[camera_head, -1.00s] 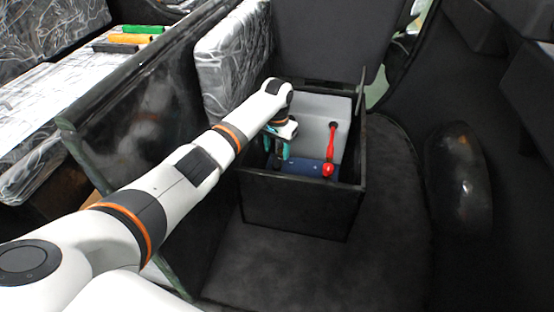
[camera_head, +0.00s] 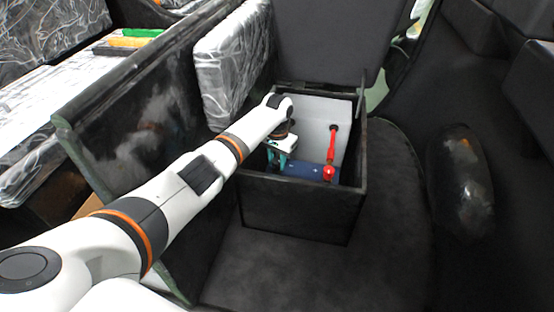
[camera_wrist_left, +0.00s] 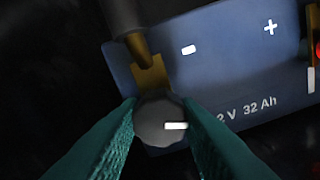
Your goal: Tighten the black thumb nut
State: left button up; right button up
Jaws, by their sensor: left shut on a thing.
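The thumb nut (camera_wrist_left: 160,122) shows grey and faceted in the left wrist view, over a brass terminal tab (camera_wrist_left: 150,74) of the blue battery (camera_wrist_left: 220,60). My left gripper (camera_wrist_left: 162,128) is shut on the nut, one teal finger on each side. In the head view my left gripper (camera_head: 278,156) reaches down into the open black box (camera_head: 300,208), and the nut is hidden there. The battery (camera_head: 303,170) lies low in the box. A dark cable end (camera_wrist_left: 126,22) meets the brass tab. My right gripper is not in view.
A red cable (camera_head: 332,148) with a red knob-like end (camera_head: 328,173) hangs at the box's right inside. The raised dark lid (camera_head: 325,45) stands behind. A dark panel (camera_head: 150,120) and a patterned cushion (camera_head: 232,65) stand left. Open floor (camera_head: 390,240) lies to the right.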

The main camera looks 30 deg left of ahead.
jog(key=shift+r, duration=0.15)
pick_arm(q)
jog(key=shift+r+m, duration=0.1)
jog(key=shift+m, duration=0.2)
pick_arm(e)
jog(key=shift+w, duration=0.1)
pick_arm(q)
jog(key=m+p, duration=0.2)
jog(key=m, duration=0.2)
jog(key=shift+m+p, duration=0.4)
jog(key=shift+m, duration=0.7)
jog(key=m, duration=0.2)
jog(key=shift+m, duration=2.6)
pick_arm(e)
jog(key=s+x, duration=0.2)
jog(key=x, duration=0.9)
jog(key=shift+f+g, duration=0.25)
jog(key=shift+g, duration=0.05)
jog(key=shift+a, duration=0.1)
pick_arm(q)
jog(key=o, duration=1)
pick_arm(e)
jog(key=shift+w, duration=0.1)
